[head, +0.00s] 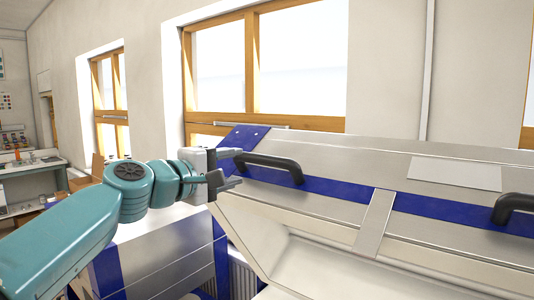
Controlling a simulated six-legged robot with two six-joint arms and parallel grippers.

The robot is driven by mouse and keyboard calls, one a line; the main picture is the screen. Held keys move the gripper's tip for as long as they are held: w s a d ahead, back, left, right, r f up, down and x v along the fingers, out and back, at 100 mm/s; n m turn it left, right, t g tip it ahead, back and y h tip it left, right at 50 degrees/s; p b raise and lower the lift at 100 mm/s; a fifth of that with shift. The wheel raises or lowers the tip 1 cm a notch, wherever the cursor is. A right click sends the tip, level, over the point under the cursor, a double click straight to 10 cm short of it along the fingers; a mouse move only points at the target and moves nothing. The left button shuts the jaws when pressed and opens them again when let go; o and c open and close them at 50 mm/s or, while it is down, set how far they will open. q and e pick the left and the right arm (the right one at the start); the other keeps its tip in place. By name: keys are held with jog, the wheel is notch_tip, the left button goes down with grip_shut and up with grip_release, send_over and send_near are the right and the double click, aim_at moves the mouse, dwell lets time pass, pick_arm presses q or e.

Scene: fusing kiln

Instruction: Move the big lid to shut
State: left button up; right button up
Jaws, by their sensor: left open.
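The big lid (330,170) of the kiln is silver with a blue band, and it stands raised and tilted, with its pale underside (300,265) showing below. It has a black handle (270,165) at the left and another black handle (515,207) at the right edge of the view. My left gripper (232,168) is open at the left end of the left handle. I cannot tell whether the handle lies between its fingers or whether they touch it. My right gripper is not in view.
A silver and blue cabinet body (160,255) stands below my left arm. A workbench (30,165) with small items is at the far left, with cardboard boxes (85,178) near it. The wall with wooden-framed windows (250,70) is behind the lid.

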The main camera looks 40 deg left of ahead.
aim_at(261, 162)
pick_arm(q)
jog(key=w+p, duration=0.1)
jog(key=w, duration=0.2)
jog(key=w+a+p, duration=0.1)
jog(key=w, duration=0.3)
jog(key=w+p, duration=0.1)
jog(key=w, duration=0.3)
jog(key=shift+w+a+f, duration=0.25)
jog(key=shift+a+f, duration=0.05)
jog(key=shift+w+a+f, duration=0.1)
jog(key=shift+w+a, duration=0.05)
jog(key=shift+w, duration=0.15)
jog(key=shift+s+d+r, duration=0.2)
jog(key=shift+s+d, duration=0.05)
jog(key=shift+s, duration=0.15)
jog(key=shift+w+f, duration=0.1)
jog(key=shift+w, duration=0.05)
grip_shut()
jog(key=shift+f, duration=0.1)
